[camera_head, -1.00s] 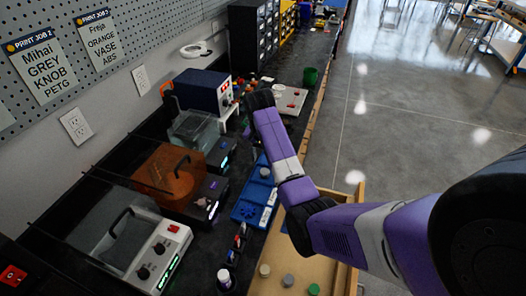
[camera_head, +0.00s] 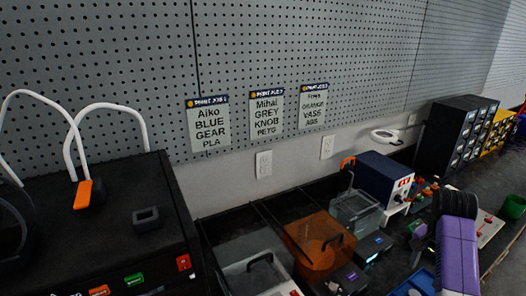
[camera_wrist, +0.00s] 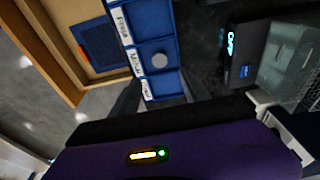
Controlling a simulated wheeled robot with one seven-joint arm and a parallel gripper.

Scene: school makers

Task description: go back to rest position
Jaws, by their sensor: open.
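My gripper (camera_wrist: 158,92) shows in the wrist view as two dark fingers spread apart, with nothing between them. It hangs above a blue tray (camera_wrist: 150,20) with white labels. A round grey piece (camera_wrist: 159,60) lies in the tray's middle compartment, apart from the fingers. In the head view my purple arm (camera_head: 456,255) is at the lower right, over the bench. The gripper cannot be made out there. Part of the blue tray (camera_head: 415,284) shows at the bottom edge.
The bench holds an orange-lidded machine (camera_head: 318,240), a clear-lidded box (camera_head: 355,212), a blue power unit (camera_head: 383,178) and a green cup (camera_head: 513,206). A black printer (camera_head: 100,225) stands left. A wooden drawer (camera_wrist: 45,45) is beside the tray. Job cards hang on the pegboard (camera_head: 300,50).

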